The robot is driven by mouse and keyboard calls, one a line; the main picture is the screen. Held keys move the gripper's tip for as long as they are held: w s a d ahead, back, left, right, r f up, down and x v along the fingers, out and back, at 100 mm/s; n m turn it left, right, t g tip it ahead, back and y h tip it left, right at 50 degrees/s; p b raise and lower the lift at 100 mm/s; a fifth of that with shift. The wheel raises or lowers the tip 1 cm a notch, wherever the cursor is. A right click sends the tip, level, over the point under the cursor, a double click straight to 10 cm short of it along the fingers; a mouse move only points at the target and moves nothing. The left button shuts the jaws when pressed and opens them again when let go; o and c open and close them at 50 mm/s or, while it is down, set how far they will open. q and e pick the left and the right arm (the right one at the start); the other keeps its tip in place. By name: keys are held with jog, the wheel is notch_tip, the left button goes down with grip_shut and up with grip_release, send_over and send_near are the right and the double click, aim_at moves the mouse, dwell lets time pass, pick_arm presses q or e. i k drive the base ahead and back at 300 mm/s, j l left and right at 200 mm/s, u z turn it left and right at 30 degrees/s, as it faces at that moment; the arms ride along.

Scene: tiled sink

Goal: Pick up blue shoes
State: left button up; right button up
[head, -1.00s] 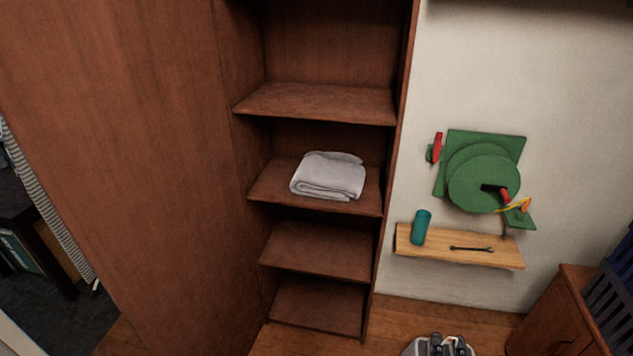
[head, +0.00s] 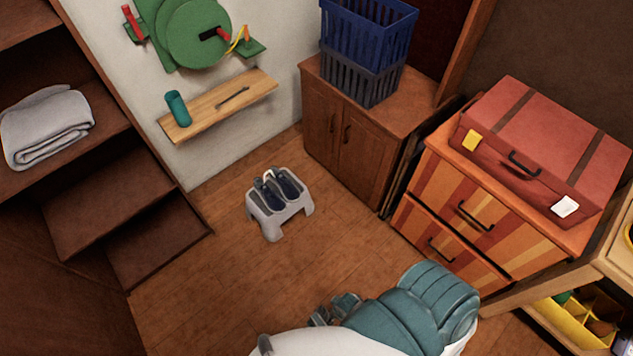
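The blue shoes (head: 283,185) are a dark blue pair with pale parts. They stand side by side on a light grey footstool (head: 268,218) on the wooden floor, left of the middle in the head view. A white and teal part of my own body or arm fills the bottom of the view, with a small teal and grey piece (head: 336,309) at its left end that may be my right gripper. Its fingers cannot be made out. It is below and apart from the stool. My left gripper is not in view.
Brown shelves with a folded grey towel (head: 45,127) stand at left. A wall shelf (head: 222,103) holds a teal bottle (head: 177,108). A cabinet (head: 352,130) with crates (head: 367,45) and a striped dresser (head: 470,215) with a red suitcase (head: 540,140) stand at right. Floor around the stool is clear.

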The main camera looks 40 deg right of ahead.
aim_at(276, 204)
jog(key=z, duration=0.7)
jog(key=i+l+u, duration=0.25)
jog(key=i, duration=0.4)
jog(key=i+l+u, duration=0.3)
jog(key=i+l, duration=0.2)
jog(key=i, duration=0.1)
